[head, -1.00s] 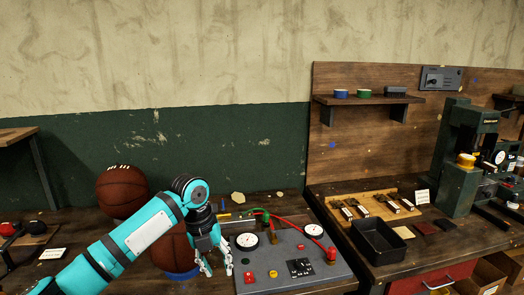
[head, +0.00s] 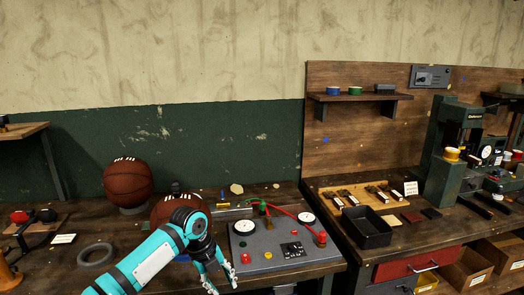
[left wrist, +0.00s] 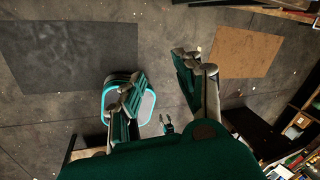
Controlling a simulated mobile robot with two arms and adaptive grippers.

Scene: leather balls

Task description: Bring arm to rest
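My left arm crosses the lower middle of the head view, and its gripper (head: 222,280) hangs low in front of the grey control panel. In the left wrist view the two sides of the gripper (left wrist: 165,72) stand spread apart with nothing between them but distant floor. The wrist camera looks down past the bench. My right gripper cannot be made out in the head view.
One basketball (head: 128,183) sits on the bench on a ring; another (head: 172,207) is partly hidden behind my left arm. The control panel (head: 250,262) with gauges and a red hose lies right of the arm. A black tray (head: 367,228) stands farther right.

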